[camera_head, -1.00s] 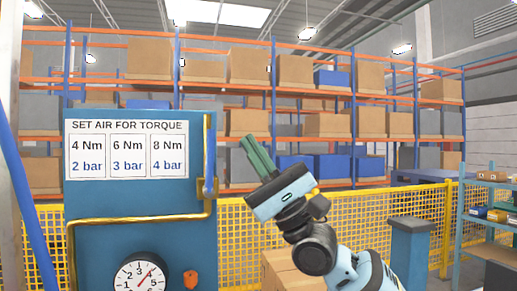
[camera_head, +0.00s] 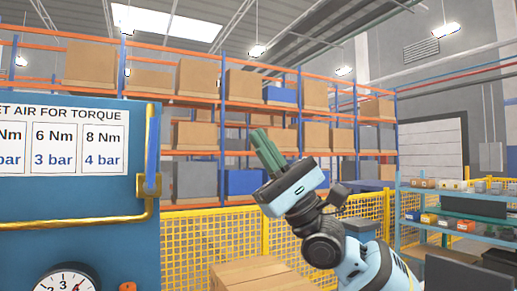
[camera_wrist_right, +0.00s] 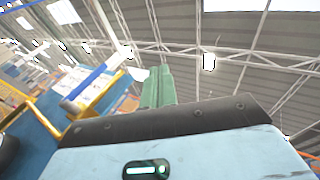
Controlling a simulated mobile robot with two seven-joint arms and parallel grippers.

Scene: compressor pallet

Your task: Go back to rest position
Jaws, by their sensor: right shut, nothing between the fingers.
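My right gripper (camera_head: 267,152) is raised in the middle of the head view, its green fingers pointing up and to the left. The fingers are together with nothing between them. In the right wrist view the same gripper (camera_wrist_right: 158,84) points up toward the ceiling. It is to the right of the blue panel (camera_head: 90,195) and apart from it in the head view. My left gripper is not in either view.
The panel carries a torque chart (camera_head: 62,138), a gauge (camera_head: 66,281) and a yellow pipe (camera_head: 95,219). A yellow mesh fence (camera_head: 210,235) and tall racks with boxes stand behind. A cardboard box (camera_head: 245,272) is low in the middle. A shelf with bins (camera_head: 455,222) stands at right.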

